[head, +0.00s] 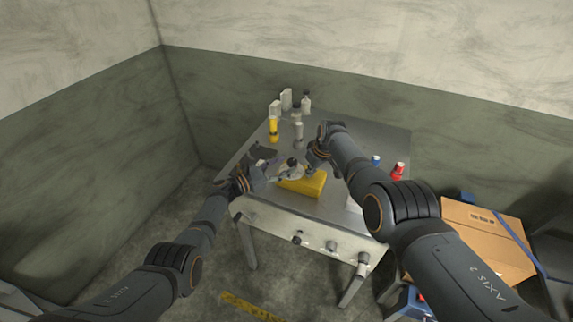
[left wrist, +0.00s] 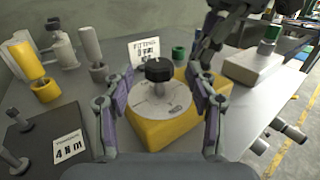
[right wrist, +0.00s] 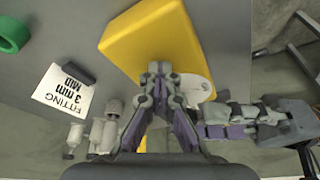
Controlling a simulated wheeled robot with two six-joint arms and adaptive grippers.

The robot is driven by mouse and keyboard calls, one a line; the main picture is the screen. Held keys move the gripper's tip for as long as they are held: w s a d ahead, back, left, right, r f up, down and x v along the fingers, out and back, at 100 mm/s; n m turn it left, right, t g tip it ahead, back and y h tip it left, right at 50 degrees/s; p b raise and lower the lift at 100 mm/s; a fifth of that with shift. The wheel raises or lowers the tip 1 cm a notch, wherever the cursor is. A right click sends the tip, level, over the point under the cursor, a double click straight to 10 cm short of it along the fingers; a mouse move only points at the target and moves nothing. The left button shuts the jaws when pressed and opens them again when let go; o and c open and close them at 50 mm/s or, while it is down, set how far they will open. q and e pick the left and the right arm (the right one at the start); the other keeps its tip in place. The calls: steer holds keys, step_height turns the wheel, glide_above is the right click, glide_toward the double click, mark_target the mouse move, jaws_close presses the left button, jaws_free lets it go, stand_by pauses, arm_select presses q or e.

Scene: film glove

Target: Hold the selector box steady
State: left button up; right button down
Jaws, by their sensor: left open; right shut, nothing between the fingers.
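The yellow selector box (head: 305,184) lies on the grey table, with a pale round dial and a black knob (left wrist: 158,70) on top. It also shows in the right wrist view (right wrist: 150,38). My left gripper (left wrist: 162,108) is open, one finger on each side of the dial end of the box; I cannot tell whether they touch it. My right gripper (right wrist: 160,70) is shut and empty, over or beside the box near the dial. Its fingers partly hide the dial in the right wrist view, and the knob is hidden there.
A yellow cylinder (left wrist: 24,62) in a holder, pale bottles and a dark plate with pegs (left wrist: 35,145) stand left of the box. A "FITTING 3 mm" card (right wrist: 62,90) lies near it. Blue and red-topped items (head: 398,171) stand at the table's right.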

arm_select(q)
steer(key=shift+w+d, duration=0.4)
steer(key=shift+d, duration=0.2)
steer(key=c, duration=1.2)
steer(key=shift+o, duration=0.2)
steer(key=shift+s+d+f, duration=0.1)
